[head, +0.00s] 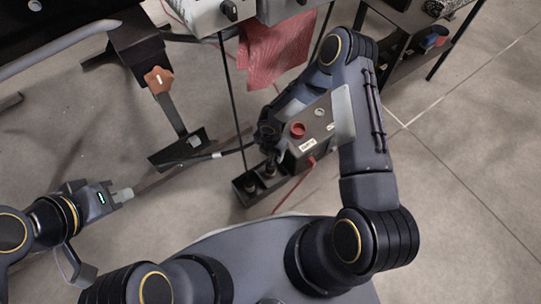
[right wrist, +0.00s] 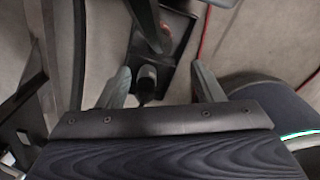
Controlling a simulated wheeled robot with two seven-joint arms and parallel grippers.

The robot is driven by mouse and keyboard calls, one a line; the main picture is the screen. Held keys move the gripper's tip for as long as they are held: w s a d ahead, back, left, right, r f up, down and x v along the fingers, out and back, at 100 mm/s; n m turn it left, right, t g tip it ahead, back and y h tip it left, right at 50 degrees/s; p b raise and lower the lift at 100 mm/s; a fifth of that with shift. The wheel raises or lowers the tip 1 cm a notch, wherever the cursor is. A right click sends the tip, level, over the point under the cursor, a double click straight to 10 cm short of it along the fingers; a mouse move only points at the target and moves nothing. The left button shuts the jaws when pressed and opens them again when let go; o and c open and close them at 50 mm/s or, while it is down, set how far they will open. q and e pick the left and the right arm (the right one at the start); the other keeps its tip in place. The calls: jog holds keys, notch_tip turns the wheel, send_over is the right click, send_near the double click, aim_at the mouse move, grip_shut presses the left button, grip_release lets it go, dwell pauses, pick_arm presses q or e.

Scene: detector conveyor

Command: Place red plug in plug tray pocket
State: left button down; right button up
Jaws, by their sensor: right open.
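A small red plug (head: 311,161) with a red cable shows at the lower edge of the grey control box (head: 318,150). The black plug tray (head: 244,191) lies below and left of that box; dark upright plug-like parts stand in it. My right gripper (right wrist: 160,68) is open above the tray. In the right wrist view, a dark plug-like part (right wrist: 147,82) shows between its fingers, nearer the left one; I cannot tell whether they touch. Nothing red is between the fingers. My left gripper (head: 122,195) is far to the left, away from the tray; its jaws are too small to read.
The control box carries a round red button (head: 298,130). A red cloth (head: 275,50) hangs behind it. A black stand with an orange-brown knob (head: 158,79) is at the left. A dark shelf (head: 405,45) stands at the upper right. Floor at the right is clear.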

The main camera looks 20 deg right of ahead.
jog(key=shift+r, duration=0.4)
jog(key=s+d+r+m+t, duration=0.1)
jog(key=d+r+m, duration=0.3)
jog(key=r, duration=0.5)
jog(key=s+d+r+m, duration=0.1)
jog(key=d+r+m, duration=0.25)
jog(key=r, duration=0.45)
jog(key=d+r+m+t, duration=0.1)
jog(key=d+r+m, duration=0.3)
jog(key=r, duration=0.5)
jog(key=s+a+r+m+t+y, duration=0.1)
jog(key=s+a+r+m+y, duration=0.1)
jog(key=s+r+m, duration=0.5)
jog(key=s+a+r+m+t+y, duration=0.1)
jog(key=s+a+r+m+t, duration=0.1)
jog(key=s+r+m, duration=0.5)
jog(key=s+m, duration=0.2)
jog(key=s, duration=0.4)
jog(key=shift+m+t+y, duration=0.3)
jog(key=shift+m+y, duration=0.05)
jog(key=shift+y, duration=0.05)
notch_tip(320, 180, up, 34)
jog(key=p, duration=3.4)
jog(key=shift+r, duration=0.1)
